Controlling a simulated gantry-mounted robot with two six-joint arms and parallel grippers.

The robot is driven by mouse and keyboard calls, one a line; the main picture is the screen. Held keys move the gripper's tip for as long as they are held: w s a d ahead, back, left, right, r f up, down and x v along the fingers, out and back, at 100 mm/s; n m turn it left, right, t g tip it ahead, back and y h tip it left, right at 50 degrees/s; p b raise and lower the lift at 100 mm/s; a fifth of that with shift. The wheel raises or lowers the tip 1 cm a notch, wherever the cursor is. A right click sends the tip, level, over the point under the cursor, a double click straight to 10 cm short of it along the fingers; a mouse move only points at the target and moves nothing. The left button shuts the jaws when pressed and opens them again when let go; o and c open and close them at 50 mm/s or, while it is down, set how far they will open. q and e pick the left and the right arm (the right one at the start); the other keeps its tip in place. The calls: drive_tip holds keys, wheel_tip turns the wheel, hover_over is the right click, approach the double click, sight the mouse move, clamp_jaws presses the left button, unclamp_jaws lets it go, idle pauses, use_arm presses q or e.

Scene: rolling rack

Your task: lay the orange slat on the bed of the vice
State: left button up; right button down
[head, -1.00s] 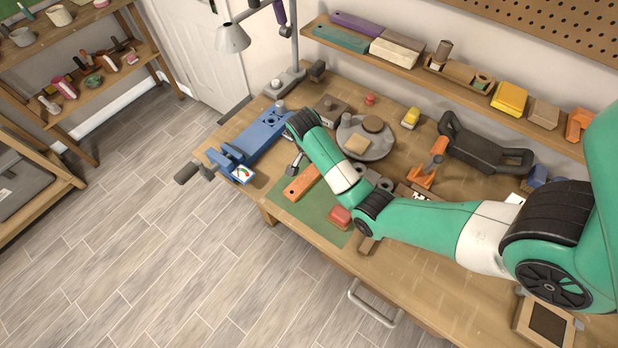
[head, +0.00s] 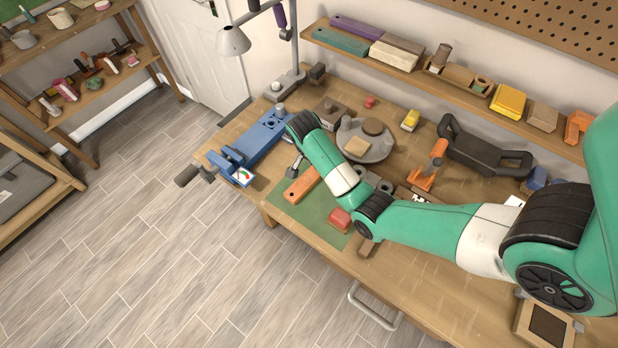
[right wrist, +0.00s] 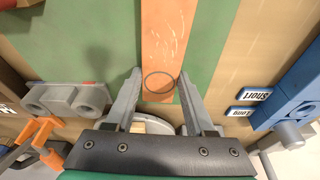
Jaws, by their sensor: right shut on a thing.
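The orange slat (head: 300,188) lies over the green mat (head: 285,208) on the workbench, partly hidden by my right arm. In the right wrist view the slat (right wrist: 168,35) runs up from between the fingers, its holed end nearest me. My right gripper (right wrist: 159,82) has its two fingers at the sides of that end and is shut on it. I cannot tell whether the slat touches the mat. The blue vice (head: 262,137) stands left of the slat at the bench's left end; its edge (right wrist: 300,92) shows in the wrist view. My left gripper is not in view.
A red-topped block (head: 340,219) sits on the mat. A round grey tray (head: 378,150) with pieces on it, an orange clamp tool (head: 430,172) and a dark two-handled tool (head: 484,151) stand behind my arm. A lamp (head: 233,40) hangs near the vice.

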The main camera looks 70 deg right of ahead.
drive_tip(key=shift+r+p, duration=2.8)
drive_tip(key=shift+r, duration=0.2)
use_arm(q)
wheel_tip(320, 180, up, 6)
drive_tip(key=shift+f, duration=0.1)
use_arm(e)
drive_tip(key=shift+f, duration=0.1)
